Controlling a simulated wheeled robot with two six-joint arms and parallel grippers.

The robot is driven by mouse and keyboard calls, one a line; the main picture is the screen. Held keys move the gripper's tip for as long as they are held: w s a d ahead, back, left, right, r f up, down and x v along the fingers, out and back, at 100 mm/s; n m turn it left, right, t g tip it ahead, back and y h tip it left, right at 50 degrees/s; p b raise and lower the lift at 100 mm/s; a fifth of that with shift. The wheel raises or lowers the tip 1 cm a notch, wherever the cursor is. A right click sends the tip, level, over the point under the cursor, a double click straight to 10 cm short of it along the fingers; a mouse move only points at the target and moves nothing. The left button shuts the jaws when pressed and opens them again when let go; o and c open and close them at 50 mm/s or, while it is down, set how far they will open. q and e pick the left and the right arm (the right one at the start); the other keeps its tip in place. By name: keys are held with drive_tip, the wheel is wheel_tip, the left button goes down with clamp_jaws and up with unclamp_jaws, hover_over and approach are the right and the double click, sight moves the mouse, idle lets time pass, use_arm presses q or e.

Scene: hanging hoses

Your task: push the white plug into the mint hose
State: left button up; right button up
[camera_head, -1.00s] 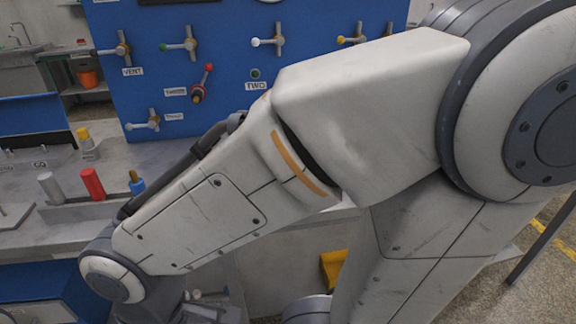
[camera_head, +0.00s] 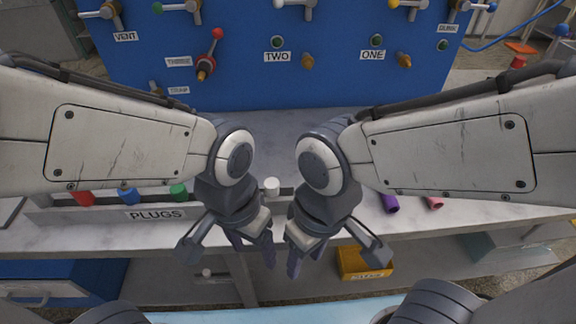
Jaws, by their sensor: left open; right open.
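The white plug (camera_head: 272,186) stands at the right part of the plug rack, between my two wrists. My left gripper (camera_head: 253,250) points down in front of the worktop edge, open and empty. My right gripper (camera_head: 306,257) hangs close beside it, also pointing down, open and empty. Both are nearer to me than the white plug and apart from it. I cannot make out the mint hose; my arms cover much of the worktop.
The rack (camera_head: 75,216) labelled PLUGS also holds red, blue and green plugs. A purple piece (camera_head: 391,204) and a pink piece (camera_head: 435,203) lie at the right. The blue panel (camera_head: 340,75) with valves stands behind. A yellow bin (camera_head: 362,263) sits below the worktop.

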use_arm(q)
drive_tip(key=w+d+r+n+p, duration=0.1)
drive_tip(key=w+d+r+p, duration=0.1)
drive_tip(key=w+r+p, duration=0.6)
drive_tip(key=n+p, duration=0.2)
drive_tip(key=p, duration=1)
approach(272, 181)
drive_tip(key=shift+y, duration=0.4)
wheel_tip(272, 181, down, 4)
drive_tip(key=shift+d+f, duration=0.1)
drive_tip(key=shift+f, duration=0.15)
drive_tip(key=f, duration=0.1)
drive_tip(key=f+p, duration=0.1)
drive_tip(key=f, duration=0.2)
drive_tip(key=shift+d+f+p, duration=0.3)
drive_tip(key=shift+p, duration=0.1)
drive_tip(key=shift+f, duration=0.35)
use_arm(e)
wheel_tip(272, 181, up, 25)
drive_tip(key=shift+f, duration=0.2)
use_arm(q)
clamp_jaws()
